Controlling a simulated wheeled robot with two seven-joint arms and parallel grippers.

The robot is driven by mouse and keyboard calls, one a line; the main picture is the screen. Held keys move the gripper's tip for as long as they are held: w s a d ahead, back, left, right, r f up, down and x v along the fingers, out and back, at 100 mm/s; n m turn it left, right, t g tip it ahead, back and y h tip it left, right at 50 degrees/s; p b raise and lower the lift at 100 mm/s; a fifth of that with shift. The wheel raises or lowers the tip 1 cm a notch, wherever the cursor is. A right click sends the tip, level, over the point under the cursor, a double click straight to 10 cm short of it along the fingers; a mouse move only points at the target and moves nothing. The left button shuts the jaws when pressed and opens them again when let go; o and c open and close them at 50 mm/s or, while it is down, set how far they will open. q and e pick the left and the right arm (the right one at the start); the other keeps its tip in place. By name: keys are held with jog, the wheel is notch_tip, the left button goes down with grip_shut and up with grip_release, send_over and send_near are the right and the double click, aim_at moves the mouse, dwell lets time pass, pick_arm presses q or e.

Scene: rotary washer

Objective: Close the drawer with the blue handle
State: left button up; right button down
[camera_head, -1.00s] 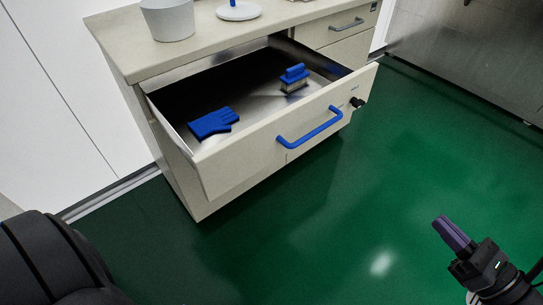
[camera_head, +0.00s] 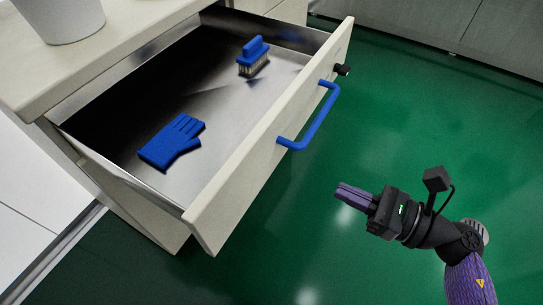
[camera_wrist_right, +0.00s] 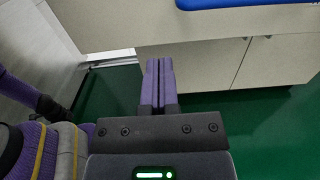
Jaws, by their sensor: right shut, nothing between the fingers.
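The drawer (camera_head: 268,153) is pulled out of the cabinet, its open inside in full view. Its blue handle (camera_head: 314,122) is on the drawer front, and part of the handle also shows at the top of the right wrist view (camera_wrist_right: 245,3). A blue glove (camera_head: 171,143) and a blue-topped brush (camera_head: 253,57) lie inside the drawer. My right gripper (camera_head: 342,190) is shut and empty, in front of the drawer, to the right of and below the handle, apart from it. It also shows in the right wrist view (camera_wrist_right: 158,70). My left gripper is not in view in the head view.
The beige cabinet top (camera_head: 120,42) carries a grey-white container (camera_head: 58,15). A dark lock knob (camera_head: 341,70) sticks out of the drawer front near its far end. The green floor (camera_head: 420,130) around my right gripper is clear. Grey cabinets (camera_head: 440,22) stand at the back.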

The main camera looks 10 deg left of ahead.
aim_at(269, 158)
jog(key=b+x, duration=0.1)
jog(key=x, duration=0.9)
jog(key=shift+a+f, duration=0.1)
jog(key=shift+a, duration=0.1)
jog(key=shift+w+a, duration=0.2)
jog(key=shift+a, duration=0.4)
